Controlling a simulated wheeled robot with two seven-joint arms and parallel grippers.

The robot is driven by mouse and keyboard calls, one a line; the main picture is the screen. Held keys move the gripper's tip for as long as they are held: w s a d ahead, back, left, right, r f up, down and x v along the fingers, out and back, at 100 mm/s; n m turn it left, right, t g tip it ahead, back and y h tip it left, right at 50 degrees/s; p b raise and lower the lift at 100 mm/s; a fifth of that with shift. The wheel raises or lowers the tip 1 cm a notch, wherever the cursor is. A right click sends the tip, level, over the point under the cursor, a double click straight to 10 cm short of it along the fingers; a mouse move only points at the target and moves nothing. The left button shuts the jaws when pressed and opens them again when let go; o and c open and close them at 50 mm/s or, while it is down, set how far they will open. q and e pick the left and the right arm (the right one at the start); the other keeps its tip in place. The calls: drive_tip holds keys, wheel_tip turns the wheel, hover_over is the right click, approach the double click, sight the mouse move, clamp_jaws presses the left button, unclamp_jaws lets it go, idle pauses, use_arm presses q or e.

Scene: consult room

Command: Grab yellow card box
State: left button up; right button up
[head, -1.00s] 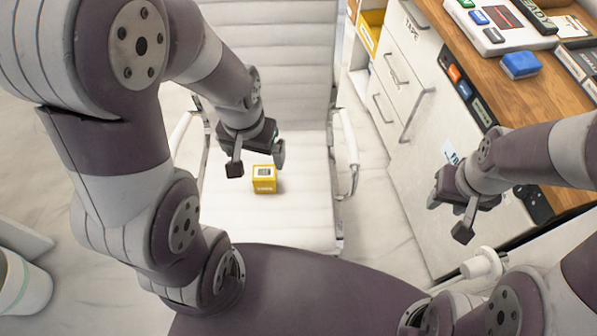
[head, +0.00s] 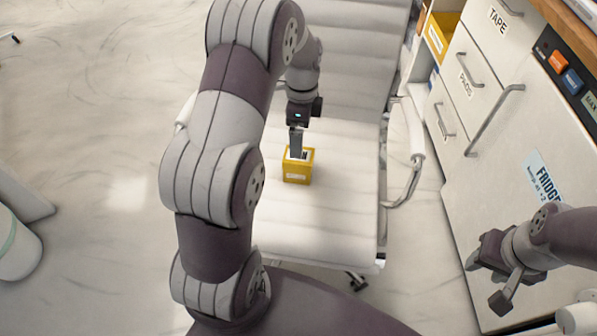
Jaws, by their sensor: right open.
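The yellow card box (head: 298,173) sits on the white seat of a chair, with a pale label on its top. My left gripper (head: 297,150) points down at the box, its visible finger overlapping the box's top rear. I see it edge-on, so its second finger is hidden and I cannot tell whether it touches or grips the box. My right gripper (head: 487,283) is open and empty at the lower right, in front of the white cabinet and well away from the box.
The white chair (head: 330,215) has a metal armrest (head: 415,150) to the right of the box. A white drawer cabinet (head: 510,140) with handles and labels stands at the right. A bin (head: 18,250) is at the left edge.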

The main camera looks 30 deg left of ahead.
sight(298, 165)
use_arm(q)
drive_tip(key=f, duration=0.2)
drive_tip(key=f+b, duration=0.1)
drive_tip(key=f, duration=0.1)
drive_tip(key=f+b, duration=0.1)
drive_tip(key=f, duration=0.1)
drive_tip(key=shift+s+d+f, duration=0.1)
drive_tip(key=shift+s+f, duration=0.25)
drive_tip(key=f+b, duration=0.1)
drive_tip(key=f, duration=0.2)
drive_tip(key=f+b, duration=0.1)
drive_tip(key=f, duration=0.1)
drive_tip(key=shift+s+f+b, duration=0.1)
drive_tip(key=shift+s+b, duration=0.2)
drive_tip(key=shift+b, duration=0.05)
drive_tip(key=shift+c, duration=0.9)
drive_tip(key=c, duration=1)
